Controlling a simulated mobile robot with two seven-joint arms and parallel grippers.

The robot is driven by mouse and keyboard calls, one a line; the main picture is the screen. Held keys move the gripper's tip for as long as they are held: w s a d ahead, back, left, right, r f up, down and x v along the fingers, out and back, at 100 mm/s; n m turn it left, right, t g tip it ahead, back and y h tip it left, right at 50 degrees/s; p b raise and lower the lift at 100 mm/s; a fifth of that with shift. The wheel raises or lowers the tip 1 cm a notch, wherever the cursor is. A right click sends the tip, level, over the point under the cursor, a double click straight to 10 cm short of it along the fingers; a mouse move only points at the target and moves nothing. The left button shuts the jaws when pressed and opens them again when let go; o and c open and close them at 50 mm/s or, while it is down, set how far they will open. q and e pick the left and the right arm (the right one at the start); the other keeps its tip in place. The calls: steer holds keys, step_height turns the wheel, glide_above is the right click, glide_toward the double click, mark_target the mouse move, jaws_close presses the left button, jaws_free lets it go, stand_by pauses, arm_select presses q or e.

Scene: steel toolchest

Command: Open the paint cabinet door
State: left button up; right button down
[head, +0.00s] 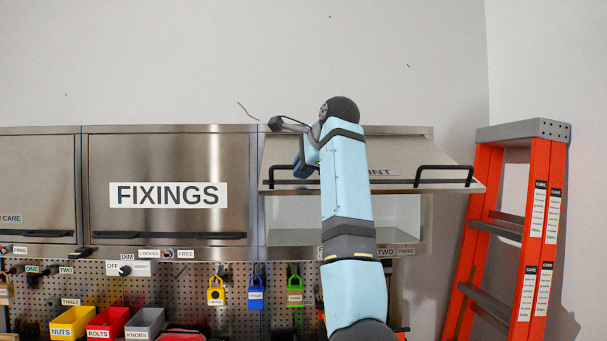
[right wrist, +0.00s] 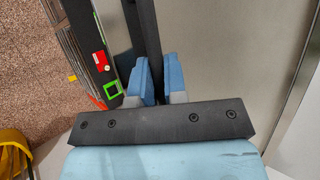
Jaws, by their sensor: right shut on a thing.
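The paint cabinet door (head: 400,152) is a steel flap, hinged along its top, swung part way up and out. Its label (head: 383,172) is partly covered by my right arm, with only the last letters showing. Black handle parts (head: 445,168) show on either side of the arm. Below the flap, the pale cabinet interior (head: 290,237) is visible. My right gripper (head: 304,166) is at the left part of the handle. In the right wrist view its blue fingers (right wrist: 159,80) are shut around the black handle bar (right wrist: 146,35). My left gripper is not in view.
The shut FIXINGS cabinet (head: 168,165) is to the left. Below hang several padlocks (head: 256,294) on a pegboard, with coloured bins (head: 110,322) lower left. An orange ladder (head: 515,235) stands close on the right. The wall above is clear.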

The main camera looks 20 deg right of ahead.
steer(key=shift+r, duration=0.1)
steer(key=c, duration=1.3)
jaws_free()
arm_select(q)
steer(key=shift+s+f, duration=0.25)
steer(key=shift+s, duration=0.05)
arm_select(e)
steer(key=shift+o, duration=0.6)
steer(key=shift+s, duration=0.1)
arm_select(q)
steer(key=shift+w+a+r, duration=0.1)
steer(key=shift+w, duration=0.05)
arm_select(e)
steer(key=v, duration=1.3)
steer(key=shift+s+r, duration=0.25)
steer(key=shift+r, duration=0.05)
steer(key=shift+d+f, duration=0.1)
